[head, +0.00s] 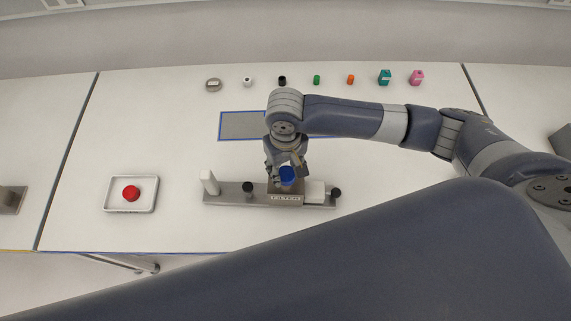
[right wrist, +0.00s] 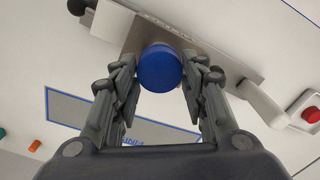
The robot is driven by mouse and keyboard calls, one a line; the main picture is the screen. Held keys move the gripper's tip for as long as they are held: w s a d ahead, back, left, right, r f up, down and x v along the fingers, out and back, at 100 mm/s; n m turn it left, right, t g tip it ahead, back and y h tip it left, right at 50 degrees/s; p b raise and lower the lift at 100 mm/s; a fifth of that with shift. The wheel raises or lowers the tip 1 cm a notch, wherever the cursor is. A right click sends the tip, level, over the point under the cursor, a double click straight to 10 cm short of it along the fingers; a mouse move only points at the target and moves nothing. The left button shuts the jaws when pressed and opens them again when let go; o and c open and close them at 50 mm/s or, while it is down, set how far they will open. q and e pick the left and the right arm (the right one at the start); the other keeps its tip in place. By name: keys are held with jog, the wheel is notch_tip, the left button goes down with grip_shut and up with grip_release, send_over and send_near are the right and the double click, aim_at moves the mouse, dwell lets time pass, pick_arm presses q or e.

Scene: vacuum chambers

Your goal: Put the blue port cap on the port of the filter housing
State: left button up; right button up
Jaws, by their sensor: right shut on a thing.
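The blue port cap (head: 288,175) is between the fingers of my right gripper (head: 286,170), which is shut on it. The cap also shows in the right wrist view (right wrist: 160,70), round side to the camera, with a finger on each side. The filter housing (head: 286,200), a grey metal block marked FILTER on a long grey base, is directly under the cap. It shows behind the cap in the right wrist view (right wrist: 135,42). The port is hidden by the cap, and I cannot tell whether the cap touches it. My left gripper is not in view.
The base carries a white post (head: 209,182) and black knobs (head: 248,189). A white tray (head: 112,196) with a red button-like piece (head: 131,193) is at left. A blue-edged grey mat (head: 240,126) lies behind.

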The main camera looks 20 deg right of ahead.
jog(key=shift+f, duration=1.2)
jog(key=shift+f+b, duration=0.1)
jog(key=shift+b, duration=0.2)
jog(key=o, duration=0.8)
jog(key=shift+o, duration=0.2)
notch_tip(320, 180, up, 12)
